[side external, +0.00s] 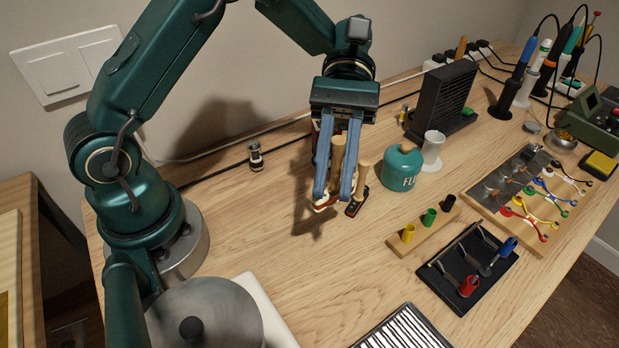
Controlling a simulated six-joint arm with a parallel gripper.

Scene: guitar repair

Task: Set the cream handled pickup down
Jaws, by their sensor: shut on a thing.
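My gripper (333,188) points down over the middle of the table, its two blue fingers shut on the cream handled pickup (338,152). The pickup's wooden handle stands upright between the fingers, and its cream base with some red shows at the fingertips. I cannot tell whether the base touches the wood or hangs just above it. A second handled pickup (356,207) with a dark base stands close to the right, partly hidden by the right finger. A small black and white piece (256,155) stands further left, near the wall.
A teal flux pot (403,169) and a white spool (432,150) stand to the right. A rack with coloured pieces (429,217), a black tool tray (466,267) and a wiring board (525,190) lie beyond. The tabletop (275,240) left and front of my gripper is clear.

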